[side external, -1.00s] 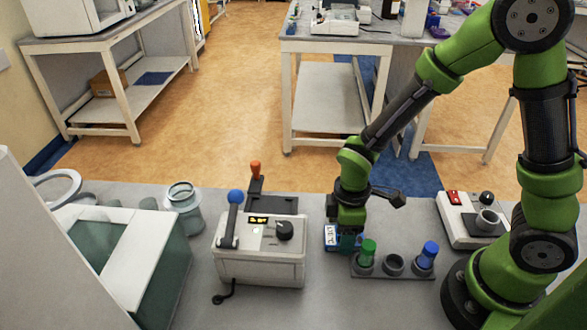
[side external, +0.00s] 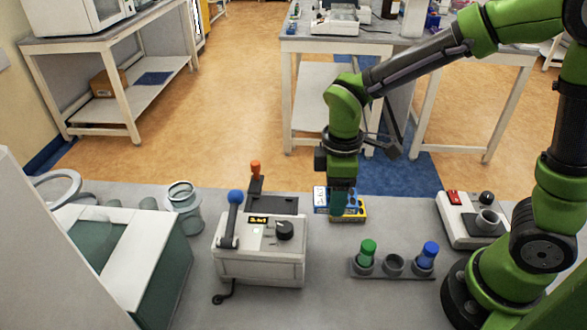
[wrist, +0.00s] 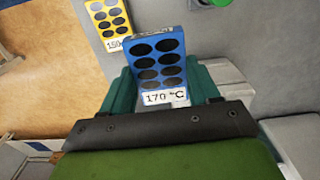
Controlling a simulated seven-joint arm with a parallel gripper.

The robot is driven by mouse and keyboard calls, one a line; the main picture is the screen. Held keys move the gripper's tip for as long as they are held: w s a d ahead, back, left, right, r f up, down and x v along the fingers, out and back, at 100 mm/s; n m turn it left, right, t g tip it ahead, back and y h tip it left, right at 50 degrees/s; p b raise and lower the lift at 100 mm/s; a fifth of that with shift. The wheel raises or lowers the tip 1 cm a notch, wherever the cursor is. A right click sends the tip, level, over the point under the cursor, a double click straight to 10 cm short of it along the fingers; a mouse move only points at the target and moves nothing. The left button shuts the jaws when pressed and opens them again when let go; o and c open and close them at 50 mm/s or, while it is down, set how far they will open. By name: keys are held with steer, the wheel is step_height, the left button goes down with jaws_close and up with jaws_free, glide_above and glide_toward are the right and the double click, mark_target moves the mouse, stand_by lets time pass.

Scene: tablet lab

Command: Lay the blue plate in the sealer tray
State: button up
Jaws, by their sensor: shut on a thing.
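My gripper (side external: 341,203) is shut on the blue plate (side external: 320,197), which appears raised above the bench. In the wrist view the blue plate (wrist: 157,60) sits between the two teal fingers, with dark oval wells and a "170 °C" label facing the camera. The likely sealer is a grey box (side external: 260,262) with a blue-knobbed lever, a lit display and a black dial, left of my gripper. A dark flat tray (side external: 278,204) lies behind it, beside an orange-knobbed lever; I cannot tell for certain that this is the sealer tray.
A yellow plate (side external: 352,212) is close to my gripper; it also shows in the wrist view (wrist: 108,24). A rack (side external: 392,267) with green- and blue-capped tubes stands in front right. A device with a cup (side external: 468,222) is farther right. A glass jar (side external: 184,205) is left.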

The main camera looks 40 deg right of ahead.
glide_above(271, 211)
steer(key=shift+f, duration=2.75)
steer(key=shift+f, duration=0.4)
stand_by(0.3)
steer(key=o, duration=1.3)
steer(key=shift+r, duration=4.3)
